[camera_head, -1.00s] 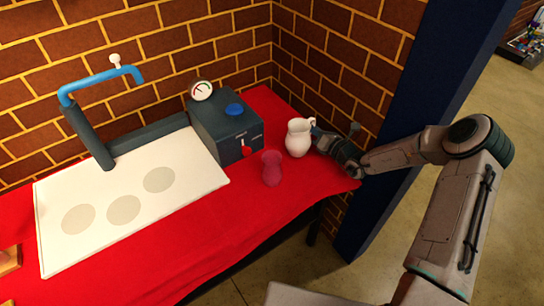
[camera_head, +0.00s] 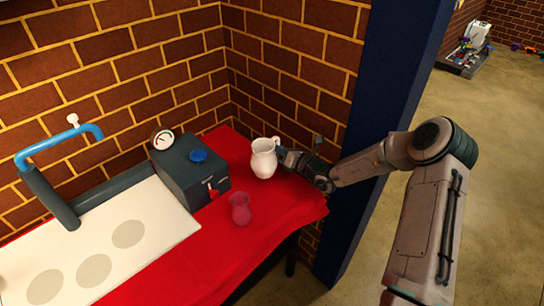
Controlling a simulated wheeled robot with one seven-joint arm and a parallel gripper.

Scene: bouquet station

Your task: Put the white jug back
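The white jug (camera_head: 263,160) stands upright at the right part of the red-covered table, near the brick wall. Its handle is on its right side, toward my gripper. My gripper (camera_head: 284,157) reaches in from the right and its tip is at the jug's handle. The fingers are small and dark here, so I cannot tell whether they are closed on the handle. The jug appears to rest on the cloth, though its base contact is hard to judge.
A pink-red vase (camera_head: 240,209) stands in front of the jug. A dark box (camera_head: 190,172) with a gauge, blue knob and red lever is to the left. A white board (camera_head: 140,262) with grey circles lies further left. A blue pillar (camera_head: 385,110) stands behind my arm.

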